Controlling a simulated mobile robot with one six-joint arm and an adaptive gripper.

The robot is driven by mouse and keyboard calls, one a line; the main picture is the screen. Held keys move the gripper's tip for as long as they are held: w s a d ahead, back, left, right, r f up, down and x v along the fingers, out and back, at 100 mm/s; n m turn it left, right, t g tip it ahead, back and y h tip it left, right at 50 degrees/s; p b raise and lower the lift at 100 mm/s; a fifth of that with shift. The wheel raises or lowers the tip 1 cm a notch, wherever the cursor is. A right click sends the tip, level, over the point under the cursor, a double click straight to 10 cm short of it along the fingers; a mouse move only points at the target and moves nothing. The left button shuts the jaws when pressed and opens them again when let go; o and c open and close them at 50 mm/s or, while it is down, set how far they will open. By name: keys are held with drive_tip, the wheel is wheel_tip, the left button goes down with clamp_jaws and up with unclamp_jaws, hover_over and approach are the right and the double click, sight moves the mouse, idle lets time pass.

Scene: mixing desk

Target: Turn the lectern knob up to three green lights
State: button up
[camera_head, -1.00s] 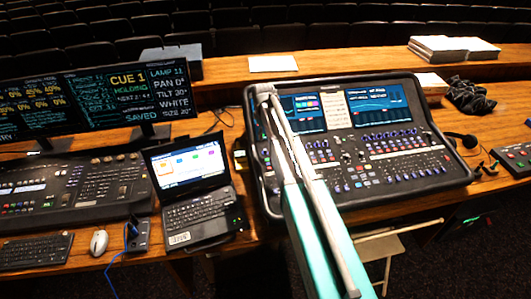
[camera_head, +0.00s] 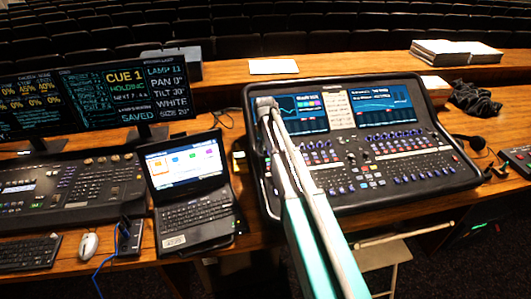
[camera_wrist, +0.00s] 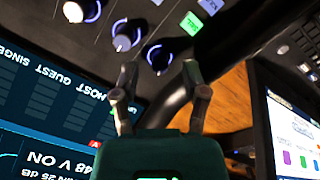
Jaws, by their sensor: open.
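The mixing console (camera_head: 440,195) stands on the wooden desk, with two lit screens. In the head view my arm reaches over its left side, and my gripper (camera_head: 266,104) is by the left screen. In the wrist view my open gripper (camera_wrist: 161,75) has its two fingers apart with nothing between them. A dark knob (camera_wrist: 160,56) with a partial blue-white ring lies just beyond the fingertips. A second knob (camera_wrist: 127,36) and a third knob (camera_wrist: 82,9) continue the row to the left. No lectern label is readable, so I cannot tell which knob is the lectern's.
A console screen (camera_wrist: 45,95) shows upside-down text at left. A laptop (camera_head: 190,185) stands left of the console, with a lighting desk (camera_head: 75,190) and monitor (camera_head: 90,95) farther left. A headset (camera_head: 468,142) lies at right.

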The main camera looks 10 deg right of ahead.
drive_tip(key=shift+f+b, duration=0.3)
drive_tip(key=shift+f, duration=0.25)
clamp_jaws()
